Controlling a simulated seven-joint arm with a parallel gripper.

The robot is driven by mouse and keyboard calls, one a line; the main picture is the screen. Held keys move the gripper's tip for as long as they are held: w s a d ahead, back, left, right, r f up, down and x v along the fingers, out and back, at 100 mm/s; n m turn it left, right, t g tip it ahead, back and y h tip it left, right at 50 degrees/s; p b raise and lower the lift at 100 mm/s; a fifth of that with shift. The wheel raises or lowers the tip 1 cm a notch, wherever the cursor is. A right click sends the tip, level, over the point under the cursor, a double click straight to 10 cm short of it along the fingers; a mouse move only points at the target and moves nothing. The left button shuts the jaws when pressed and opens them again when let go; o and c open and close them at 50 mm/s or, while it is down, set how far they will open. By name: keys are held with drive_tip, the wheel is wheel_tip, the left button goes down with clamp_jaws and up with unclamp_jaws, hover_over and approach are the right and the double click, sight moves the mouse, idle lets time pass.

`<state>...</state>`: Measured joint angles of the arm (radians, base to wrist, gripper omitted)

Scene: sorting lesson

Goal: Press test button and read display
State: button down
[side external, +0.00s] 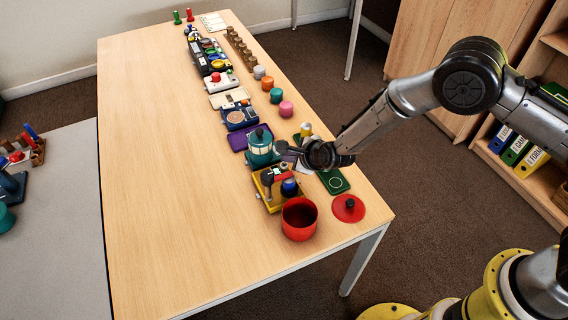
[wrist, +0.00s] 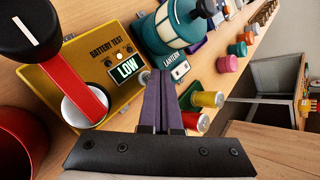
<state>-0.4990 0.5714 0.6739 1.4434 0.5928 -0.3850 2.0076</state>
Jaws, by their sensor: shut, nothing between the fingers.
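The yellow battery tester (side external: 273,203) stands near the front end of the table. In the wrist view, the tester (wrist: 50,75) carries the label BATTERY TEST. Its lit display (wrist: 128,68) reads LOW in pale letters on dark. Two small round controls (wrist: 123,53) sit between label and display; I cannot tell which is the test button. A red bar and a black knob (wrist: 30,28) with a white line cover part of the tester. My gripper (wrist: 161,76) is shut and empty, its tips just right of the display. I cannot tell whether they touch the tester.
A teal lantern (wrist: 178,25) stands close behind the tester. A red pot (side external: 299,220) is in front, with a red lid (side external: 348,208) to its right. Yellow (wrist: 208,99) and red (wrist: 196,121) cylinders lie right of my fingers. The table's left half is clear.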

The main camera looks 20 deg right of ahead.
wheel_tip(320, 180, up, 5)
idle(0.8)
idle(0.6)
